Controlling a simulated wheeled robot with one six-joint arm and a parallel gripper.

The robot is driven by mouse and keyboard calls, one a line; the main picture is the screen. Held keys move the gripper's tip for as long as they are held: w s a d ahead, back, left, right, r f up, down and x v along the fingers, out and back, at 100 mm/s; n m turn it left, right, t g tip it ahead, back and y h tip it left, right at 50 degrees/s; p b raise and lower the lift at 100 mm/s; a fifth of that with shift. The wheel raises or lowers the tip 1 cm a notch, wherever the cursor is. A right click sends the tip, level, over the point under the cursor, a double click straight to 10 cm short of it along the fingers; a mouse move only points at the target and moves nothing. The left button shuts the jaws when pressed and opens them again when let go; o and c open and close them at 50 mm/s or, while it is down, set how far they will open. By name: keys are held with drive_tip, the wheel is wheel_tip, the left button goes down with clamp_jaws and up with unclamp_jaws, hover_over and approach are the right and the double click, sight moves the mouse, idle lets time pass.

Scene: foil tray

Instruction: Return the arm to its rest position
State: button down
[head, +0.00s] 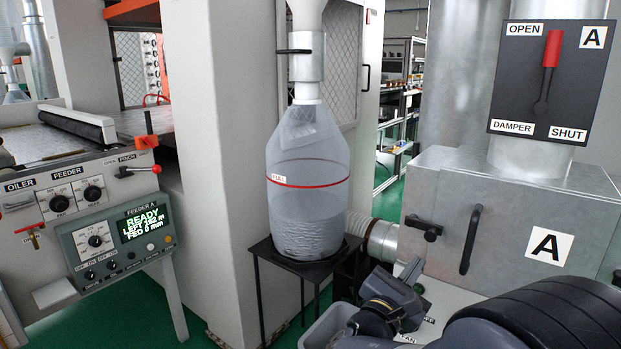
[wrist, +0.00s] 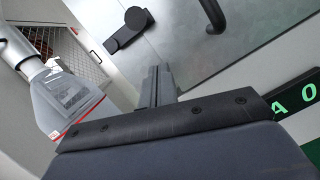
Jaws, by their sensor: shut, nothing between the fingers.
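My arm (head: 530,318) reaches in from the lower right of the head view, and its wrist is low in front of the grey metal box marked A. My gripper (head: 412,270) is at the far end of the wrist, left of the box's front and below its black latch. In the wrist view my gripper (wrist: 157,82) shows its two fingers together, shut with nothing held. The latch (wrist: 128,28) and the dark bar handle (wrist: 212,14) show beyond it, apart from the fingers.
The metal box (head: 510,200) stands close on the right, under a damper panel (head: 550,80) with a red-handled lever. A clear collection bag (head: 307,190) rests on a black stand (head: 300,266). A feeder console (head: 118,243) is at left, reading READY. A grey bin (head: 328,328) is at bottom centre.

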drive_tip(key=w+a+r+m+g+p, duration=0.1)
drive_tip(key=w+a+m+g, duration=0.1)
drive_tip(key=m, duration=0.7)
drive_tip(key=w+a+r+m+g+p, duration=0.1)
drive_tip(key=w+a+m+g+p, duration=0.1)
drive_tip(key=m, duration=0.7)
drive_tip(key=shift+a+r+p, duration=0.25)
drive_tip(key=shift+a+p, duration=0.05)
drive_tip(key=shift+a, duration=0.2)
drive_tip(key=shift+s+f, duration=0.1)
drive_tip(key=shift+f, duration=0.05)
